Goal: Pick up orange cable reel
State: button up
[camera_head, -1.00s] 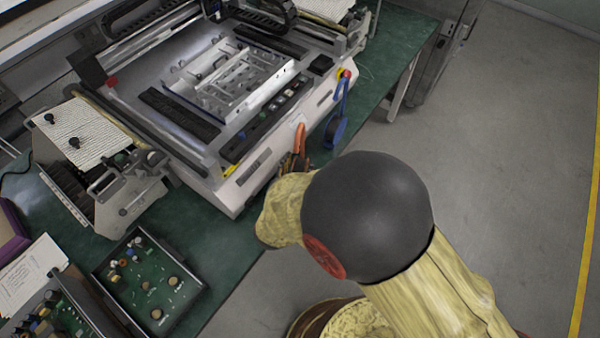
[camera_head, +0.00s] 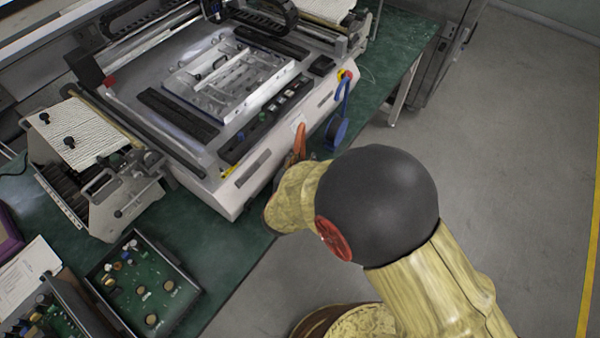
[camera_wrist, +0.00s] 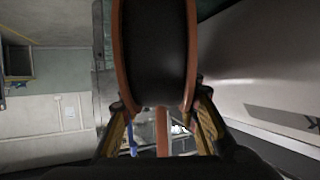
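The orange cable reel fills the upper middle of the wrist view (camera_wrist: 156,45), a dark drum between two orange flanges. An orange strip shows below it, between my fingers. In the head view only part of the reel's orange handle (camera_head: 300,138) shows against the front of the machine, and my arm hides the rest. My gripper (camera_wrist: 160,105) has its fingers spread on either side of the reel, their tips at or close to the flanges. I cannot tell whether they press on it.
A blue reel (camera_head: 337,131) stands right of the orange one, by the machine (camera_head: 245,180). A circuit-board tray (camera_head: 143,285) lies at the lower left. The floor at right is clear.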

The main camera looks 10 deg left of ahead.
jog(key=c, duration=0.6)
grip_shut()
jog(key=shift+r, duration=0.1)
